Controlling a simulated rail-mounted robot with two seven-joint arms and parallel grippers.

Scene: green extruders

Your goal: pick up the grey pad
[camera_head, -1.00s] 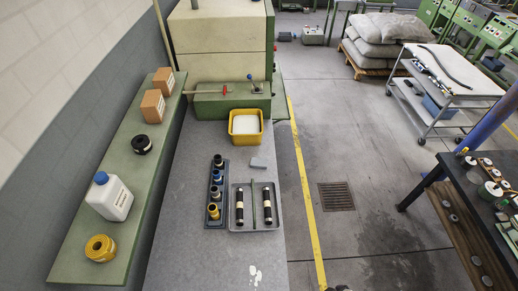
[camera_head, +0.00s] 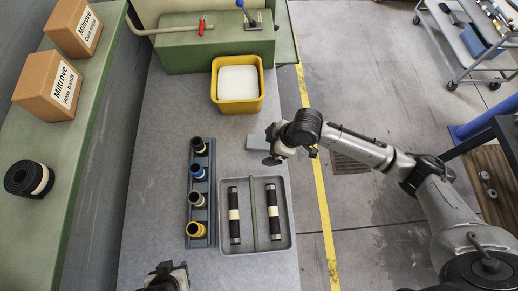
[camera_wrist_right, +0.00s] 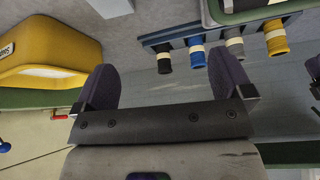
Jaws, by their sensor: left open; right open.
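The grey pad (camera_head: 256,142) is a small flat piece on the grey worktable, between the yellow bin and the tray in the head view. My right gripper (camera_head: 271,146) is open at the pad's right end and hides part of it. In the right wrist view my right gripper (camera_wrist_right: 163,72) has its two dark fingers wide apart, with nothing held between them. A bluish-grey surface shows behind the fingers; I cannot tell where the pad's outline runs there. My left gripper (camera_head: 166,278) is open at the bottom edge of the head view, far from the pad, and partly cut off.
The yellow bin (camera_head: 259,101) with white contents stands beyond the pad. A grey tray (camera_head: 286,246) with two dark rollers and a green divider lies nearer. A rack (camera_head: 211,224) of several coloured cylinders is left of it. Cardboard boxes (camera_head: 43,82) stand on the green shelf.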

